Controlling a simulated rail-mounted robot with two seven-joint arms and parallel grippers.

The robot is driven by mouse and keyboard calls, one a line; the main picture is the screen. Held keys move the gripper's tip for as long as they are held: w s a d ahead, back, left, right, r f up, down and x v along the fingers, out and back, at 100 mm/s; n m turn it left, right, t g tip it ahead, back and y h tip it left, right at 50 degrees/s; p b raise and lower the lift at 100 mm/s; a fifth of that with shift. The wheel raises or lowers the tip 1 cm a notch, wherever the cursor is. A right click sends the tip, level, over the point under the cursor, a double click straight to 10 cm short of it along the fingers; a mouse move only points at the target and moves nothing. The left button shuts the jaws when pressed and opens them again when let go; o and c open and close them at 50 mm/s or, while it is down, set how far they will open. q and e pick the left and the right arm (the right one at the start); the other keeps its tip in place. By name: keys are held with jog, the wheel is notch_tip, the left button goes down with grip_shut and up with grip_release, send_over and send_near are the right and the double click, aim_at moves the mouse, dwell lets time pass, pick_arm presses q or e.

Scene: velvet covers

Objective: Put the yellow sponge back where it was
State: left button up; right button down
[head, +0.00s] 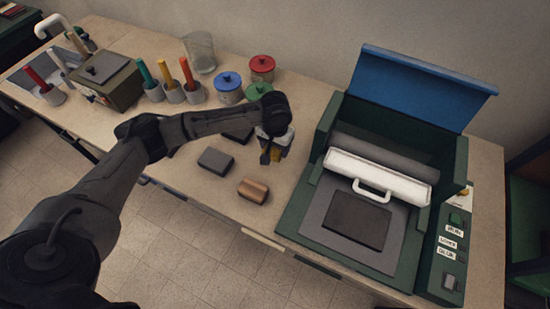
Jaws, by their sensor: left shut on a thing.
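My left gripper (268,158) points down at the table (230,212), near the left side of the green machine. It is shut on a small yellow thing (277,155), which looks like the yellow sponge. The fingers and wrist hide most of the sponge, and I cannot tell whether it touches the table. A dark grey block (215,161) and a brown block (253,190) lie just left of and in front of the gripper. A black block (238,134) is partly hidden behind my arm. My right gripper is not in view.
The green machine (318,235) has a raised blue lid (415,85), a white handled roller (378,176) and a dark plate (356,220). Behind my arm stand blue-lidded (229,90), red-lidded (262,69) and green-lidded (258,90) jars, several cups of coloured sticks and a box (106,82).

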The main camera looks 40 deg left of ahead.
pick_arm(q)
notch_tip(320, 180, down, 6)
jog(key=shift+b, duration=0.55)
jog(key=shift+d+f, duration=0.1)
jog(key=shift+f, duration=0.25)
jog(key=shift+f, duration=0.1)
jog(key=o, duration=0.9)
